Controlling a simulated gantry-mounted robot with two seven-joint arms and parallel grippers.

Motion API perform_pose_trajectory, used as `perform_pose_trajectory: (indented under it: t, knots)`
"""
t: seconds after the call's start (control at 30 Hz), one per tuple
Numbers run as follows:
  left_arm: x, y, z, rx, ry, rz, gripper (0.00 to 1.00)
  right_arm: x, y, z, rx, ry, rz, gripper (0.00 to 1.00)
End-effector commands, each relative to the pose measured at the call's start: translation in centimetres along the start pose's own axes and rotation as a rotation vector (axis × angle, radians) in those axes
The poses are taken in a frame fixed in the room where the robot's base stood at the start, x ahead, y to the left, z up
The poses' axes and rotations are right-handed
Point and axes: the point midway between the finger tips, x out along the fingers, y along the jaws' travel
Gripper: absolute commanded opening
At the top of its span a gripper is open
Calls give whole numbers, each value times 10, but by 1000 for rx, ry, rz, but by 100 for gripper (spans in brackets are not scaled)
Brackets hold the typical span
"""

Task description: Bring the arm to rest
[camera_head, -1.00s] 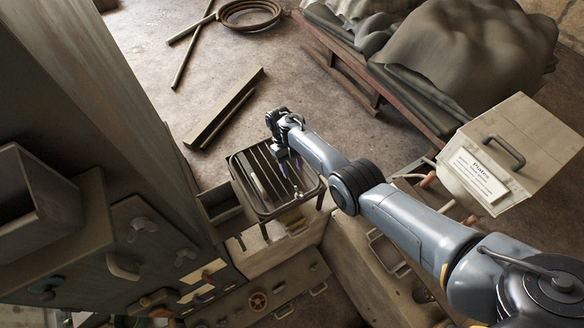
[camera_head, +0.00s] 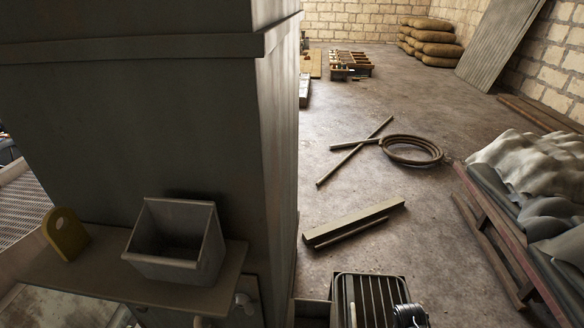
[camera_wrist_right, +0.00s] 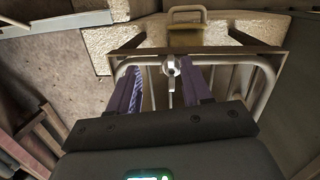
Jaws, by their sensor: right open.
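My right gripper (camera_head: 410,316) shows only in part at the bottom edge of the head view, over the right side of a slatted dark metal rack (camera_head: 349,290). In the right wrist view my right gripper (camera_wrist_right: 163,82) is open, its two purple-padded fingers spread apart. A small silver forked piece (camera_wrist_right: 171,67) shows between the fingers, beyond or between the tips; I cannot tell its depth. The rack's rounded wire frame (camera_wrist_right: 262,64) lies beyond the fingers. Most of my right arm is outside the head view, and my left gripper is not in view.
A tall grey cabinet (camera_head: 150,120) fills the left, with an open metal bin (camera_head: 168,265) and a yellow bracket (camera_head: 65,235) on its ledge. Beams (camera_head: 355,222), a coiled hose (camera_head: 411,150) and a cloth-covered pallet (camera_head: 530,175) lie on the floor. Open floor lies between them.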

Motion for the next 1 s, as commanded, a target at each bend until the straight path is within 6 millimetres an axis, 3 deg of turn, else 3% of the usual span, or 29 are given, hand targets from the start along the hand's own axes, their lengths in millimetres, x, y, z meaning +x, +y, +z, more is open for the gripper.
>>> perform_pose_trajectory:
  t: [0.13, 0.27, 0.4, 0.6, 0.8, 1.0]
  knots:
    - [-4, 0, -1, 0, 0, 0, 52, -5, -19, 51, -51, 101, 15, 49]
    - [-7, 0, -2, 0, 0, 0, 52, -24, -40, 98, -97, 192, 7, 49]
    - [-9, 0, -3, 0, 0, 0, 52, -55, -60, 151, -137, 282, -19, 49]
    - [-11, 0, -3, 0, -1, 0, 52, -104, -79, 210, -171, 383, -66, 49]
    - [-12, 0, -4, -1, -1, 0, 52, -134, -86, 240, -183, 433, -96, 49]
    - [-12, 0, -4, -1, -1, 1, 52, -141, -87, 246, -185, 445, -103, 49]
